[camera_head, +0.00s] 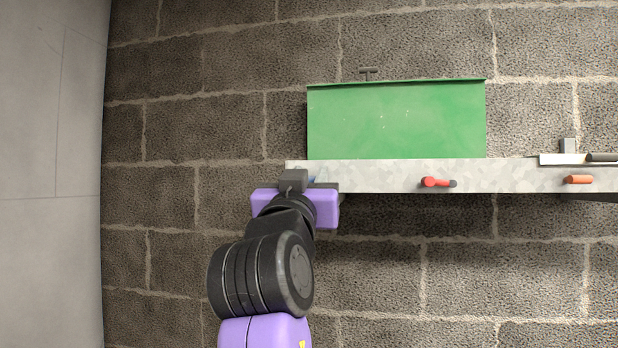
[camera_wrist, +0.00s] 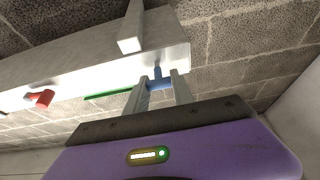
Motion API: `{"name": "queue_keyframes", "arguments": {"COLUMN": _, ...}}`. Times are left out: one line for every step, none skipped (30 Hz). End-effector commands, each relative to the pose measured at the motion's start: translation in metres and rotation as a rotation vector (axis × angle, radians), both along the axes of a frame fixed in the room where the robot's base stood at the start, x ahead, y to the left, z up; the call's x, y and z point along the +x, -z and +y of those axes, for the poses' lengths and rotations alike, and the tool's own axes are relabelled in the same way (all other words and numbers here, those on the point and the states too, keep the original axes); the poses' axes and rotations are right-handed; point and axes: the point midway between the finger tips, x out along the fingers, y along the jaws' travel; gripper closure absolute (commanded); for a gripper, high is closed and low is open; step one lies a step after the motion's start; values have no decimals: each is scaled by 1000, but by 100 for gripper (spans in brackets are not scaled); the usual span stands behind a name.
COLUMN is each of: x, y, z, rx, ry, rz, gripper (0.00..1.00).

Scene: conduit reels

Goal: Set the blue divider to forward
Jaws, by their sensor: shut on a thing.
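The blue divider (camera_wrist: 158,84) is a small blue lever at the end of the pale metal rail (camera_head: 375,174). In the wrist view it sits between the two fingers of my gripper (camera_wrist: 161,77), which is shut on it. In the head view my purple gripper (camera_head: 318,184) is at the rail's left end and hides most of the divider; only a trace of blue shows. The rail also spans the upper left of the wrist view (camera_wrist: 85,65). I cannot tell which way the divider points.
A red handle (camera_head: 432,182) and an orange handle (camera_head: 578,179) stick out of the rail farther right. A green box (camera_head: 396,120) stands above the rail. A grey bar (camera_wrist: 131,30) juts out close to my fingers. The block wall (camera_head: 450,270) below is clear.

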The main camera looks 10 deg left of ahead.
Motion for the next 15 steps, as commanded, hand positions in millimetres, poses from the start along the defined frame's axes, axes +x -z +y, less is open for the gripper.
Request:
{"name": "queue_keyframes", "arguments": {"x": 0, "y": 0, "z": 0, "rx": 0, "ry": 0, "rz": 0, "gripper": 100}}
{"name": "queue_keyframes", "arguments": {"x": 0, "y": 0, "z": 0, "rx": 0, "ry": 0, "rz": 0, "gripper": 100}}
{"name": "queue_keyframes", "arguments": {"x": 0, "y": 0, "z": 0, "rx": 0, "ry": 0, "rz": 0, "gripper": 100}}
{"name": "queue_keyframes", "arguments": {"x": 0, "y": 0, "z": 0, "rx": 0, "ry": 0, "rz": 0, "gripper": 100}}
{"name": "queue_keyframes", "arguments": {"x": 0, "y": 0, "z": 0, "rx": 0, "ry": 0, "rz": 0, "gripper": 100}}
{"name": "queue_keyframes", "arguments": {"x": 0, "y": 0, "z": 0, "rx": 0, "ry": 0, "rz": 0, "gripper": 100}}
{"name": "queue_keyframes", "arguments": {"x": -1, "y": 0, "z": 0, "rx": 0, "ry": 0, "rz": 0, "gripper": 100}}
{"name": "queue_keyframes", "arguments": {"x": -2, "y": 0, "z": 0, "rx": 0, "ry": 0, "rz": -1, "gripper": 100}}
{"name": "queue_keyframes", "arguments": {"x": -7, "y": 1, "z": 1, "rx": 0, "ry": -1, "rz": -2, "gripper": 100}}
{"name": "queue_keyframes", "arguments": {"x": -11, "y": 1, "z": 1, "rx": 0, "ry": -1, "rz": -3, "gripper": 100}}
{"name": "queue_keyframes", "arguments": {"x": -17, "y": 1, "z": 1, "rx": -1, "ry": -1, "rz": -4, "gripper": 100}}
{"name": "queue_keyframes", "arguments": {"x": -25, "y": 2, "z": 2, "rx": 0, "ry": -1, "rz": -5, "gripper": 100}}
{"name": "queue_keyframes", "arguments": {"x": -31, "y": 2, "z": 2, "rx": 0, "ry": -1, "rz": -4, "gripper": 100}}
{"name": "queue_keyframes", "arguments": {"x": -37, "y": 2, "z": 2, "rx": 1, "ry": 0, "rz": -5, "gripper": 100}}
{"name": "queue_keyframes", "arguments": {"x": -45, "y": 2, "z": 2, "rx": 1, "ry": 0, "rz": -4, "gripper": 100}}
